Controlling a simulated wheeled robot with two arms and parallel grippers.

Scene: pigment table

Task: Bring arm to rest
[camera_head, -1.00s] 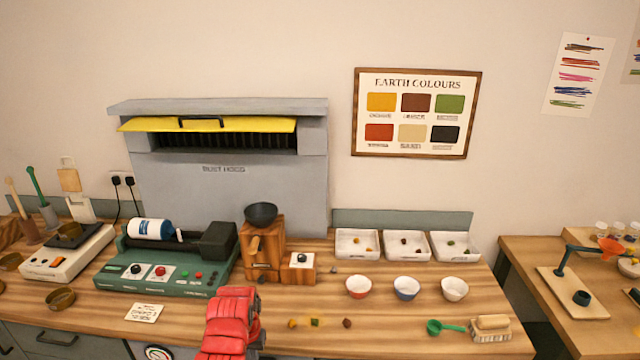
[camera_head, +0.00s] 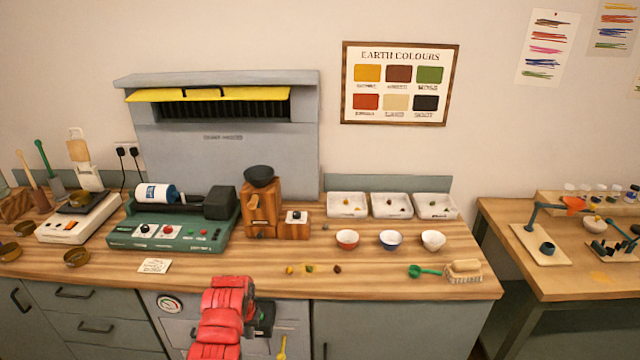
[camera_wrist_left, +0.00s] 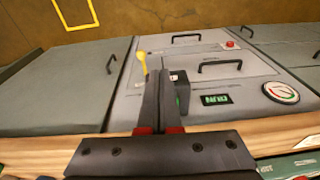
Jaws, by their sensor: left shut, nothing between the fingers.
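My left arm shows as red links in the head view, coming up from the bottom in front of the bench (camera_head: 390,262). My left gripper (camera_head: 264,318) is in front of the grey cabinet below the bench top. In the left wrist view my left gripper (camera_wrist_left: 160,75) has its two dark fingers together with nothing between them. It faces the cabinet fronts, near a panel with a green display (camera_wrist_left: 216,99) and a round gauge (camera_wrist_left: 281,92). My right gripper is in neither view.
On the bench stand a green roller machine (camera_head: 170,232), a wooden grinder (camera_head: 262,208), white trays (camera_head: 347,204), small bowls (camera_head: 390,240) and a brush (camera_head: 464,267). A yellow spoon-like object (camera_head: 282,346) is at the cabinet front. A second table (camera_head: 560,282) stands to the right.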

